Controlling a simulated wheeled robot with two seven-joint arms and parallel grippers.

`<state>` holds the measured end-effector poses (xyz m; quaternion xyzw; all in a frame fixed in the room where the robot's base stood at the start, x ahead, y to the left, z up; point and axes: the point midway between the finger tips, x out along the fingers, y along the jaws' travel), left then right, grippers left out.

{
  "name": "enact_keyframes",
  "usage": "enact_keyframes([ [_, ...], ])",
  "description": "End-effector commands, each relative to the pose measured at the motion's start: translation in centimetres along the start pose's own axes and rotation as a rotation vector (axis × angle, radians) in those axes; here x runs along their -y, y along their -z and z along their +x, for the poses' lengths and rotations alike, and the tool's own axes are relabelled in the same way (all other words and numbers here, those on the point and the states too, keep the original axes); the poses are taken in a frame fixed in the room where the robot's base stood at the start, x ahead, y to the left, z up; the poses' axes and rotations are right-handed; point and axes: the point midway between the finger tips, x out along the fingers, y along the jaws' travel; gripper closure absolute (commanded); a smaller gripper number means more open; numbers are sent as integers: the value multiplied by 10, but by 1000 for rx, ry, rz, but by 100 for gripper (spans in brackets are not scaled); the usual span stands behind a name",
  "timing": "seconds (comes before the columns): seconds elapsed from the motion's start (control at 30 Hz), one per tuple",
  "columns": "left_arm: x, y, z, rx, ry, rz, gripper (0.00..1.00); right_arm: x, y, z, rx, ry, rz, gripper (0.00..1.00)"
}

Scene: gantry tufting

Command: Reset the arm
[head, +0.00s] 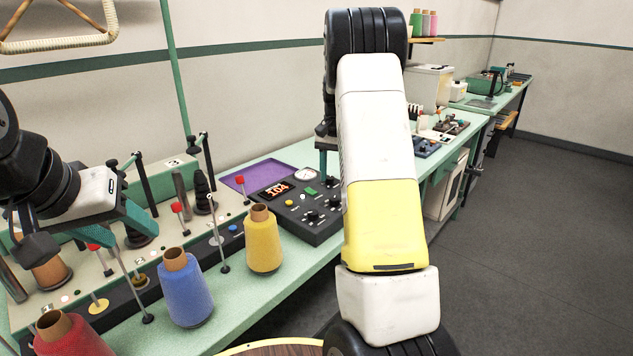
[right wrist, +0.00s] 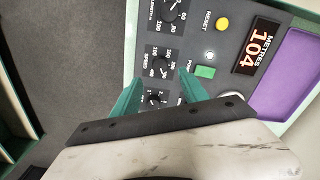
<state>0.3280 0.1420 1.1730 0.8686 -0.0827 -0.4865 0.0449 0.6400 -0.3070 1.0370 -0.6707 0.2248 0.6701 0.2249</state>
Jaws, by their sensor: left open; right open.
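My right arm (head: 380,160) stands across the middle of the head view, and most of its gripper is hidden behind it. In the right wrist view my right gripper (right wrist: 161,82) is open and empty, its two teal fingers over the dark control panel (right wrist: 190,45). The panel carries a lit display (right wrist: 257,47) reading 104, a yellow button (right wrist: 222,24) by the word RESET, a green button (right wrist: 205,72) and several knobs. The panel also shows in the head view (head: 318,228). My left gripper (head: 132,240) is open above the machine at the left.
Yellow (head: 263,245), blue (head: 186,293) and red (head: 72,338) cones stand along the green table's front edge. Several thin rods with red knobs rise from the machine (head: 60,310). A purple pad (head: 255,176) lies behind the panel. Grey floor (head: 540,230) is clear at the right.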

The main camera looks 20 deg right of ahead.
Motion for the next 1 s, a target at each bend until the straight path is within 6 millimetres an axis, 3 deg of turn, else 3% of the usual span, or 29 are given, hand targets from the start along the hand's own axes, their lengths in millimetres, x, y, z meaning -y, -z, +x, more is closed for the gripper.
enact_keyframes([
  [0.5, 0, 0, 0, 0, 0, 0, 47, 0, 0, -6, 0, 0, -1, 48],
  [0.63, 0, 0, 0, 0, 0, 0, 47, 0, -9, -19, -10, 22, -16, 48],
  [0.77, 0, 0, 0, 0, 0, 0, 47, 0, -37, -50, -36, 82, -66, 48],
  [1.0, 0, 0, 0, 0, 0, 0, 47, -5, -122, -114, -122, 214, -225, 48],
])
